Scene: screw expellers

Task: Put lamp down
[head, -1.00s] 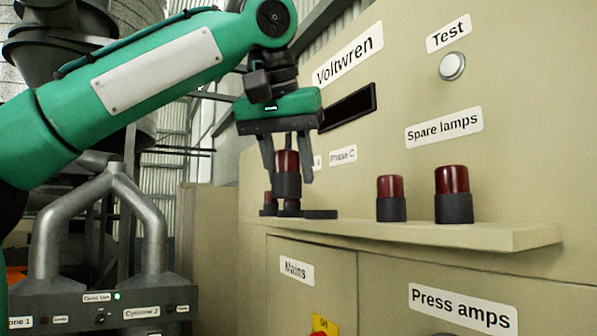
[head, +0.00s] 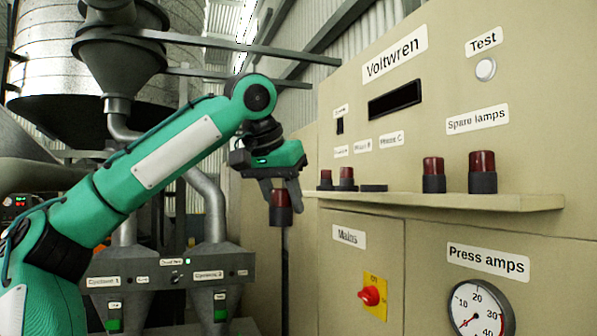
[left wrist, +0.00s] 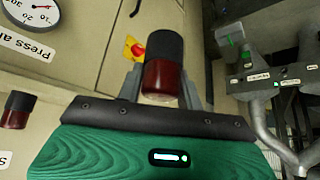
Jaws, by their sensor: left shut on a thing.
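My left gripper (head: 279,190) is shut on a lamp (head: 282,208) with a dark red top and a black base. The lamp hangs upright between the fingers, left of the panel's shelf and apart from it. In the left wrist view the held lamp (left wrist: 164,72) shows between the fingers, with its red end toward the gripper body. On the shelf (head: 450,201) two similar lamps stand at the left, beside an empty-looking flat black socket (head: 374,188). Two spare lamps (head: 433,176) stand further right, below the "Spare lamps" label. My right gripper is not in view.
The beige panel (head: 440,150) fills the right side, with a red switch (head: 370,296) and a round gauge (head: 481,309) below the shelf. Grey machinery with pipes (head: 207,200) stands behind my left arm. The shelf between socket and spare lamps is bare.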

